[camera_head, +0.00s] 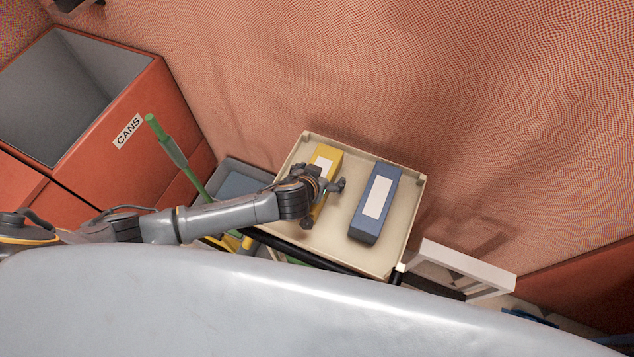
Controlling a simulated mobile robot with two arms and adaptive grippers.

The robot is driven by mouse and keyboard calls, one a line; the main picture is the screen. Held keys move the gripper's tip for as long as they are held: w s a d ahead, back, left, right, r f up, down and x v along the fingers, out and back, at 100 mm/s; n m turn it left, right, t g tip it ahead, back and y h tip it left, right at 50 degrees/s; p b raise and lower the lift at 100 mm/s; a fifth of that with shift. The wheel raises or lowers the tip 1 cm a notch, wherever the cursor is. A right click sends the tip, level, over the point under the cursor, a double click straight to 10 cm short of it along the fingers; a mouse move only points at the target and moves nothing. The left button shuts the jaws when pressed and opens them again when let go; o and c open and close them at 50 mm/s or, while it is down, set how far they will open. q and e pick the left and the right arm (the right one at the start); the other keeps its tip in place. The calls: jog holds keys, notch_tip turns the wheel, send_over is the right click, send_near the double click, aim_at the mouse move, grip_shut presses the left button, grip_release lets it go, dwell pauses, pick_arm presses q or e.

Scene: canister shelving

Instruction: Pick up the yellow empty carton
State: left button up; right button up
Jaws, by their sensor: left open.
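The yellow carton (327,157) with a white label lies on the cream tray top of a cart (391,257), towards its left side. My left gripper (324,206) is open over the near part of the carton and hides some of it. One finger shows to the right of the carton and another at its near end. I cannot tell whether the fingers touch it. My right gripper does not show.
A blue carton (367,223) with a white label lies on the same tray, right of the yellow one. A red bin (150,95) marked CANS stands at the left. A green handle (170,150) rises beside the cart. A white frame (455,258) stands at right.

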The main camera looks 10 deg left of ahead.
pick_arm(q)
jog(key=shift+s, duration=0.1)
jog(key=c, duration=1)
jog(key=shift+c, duration=0.3)
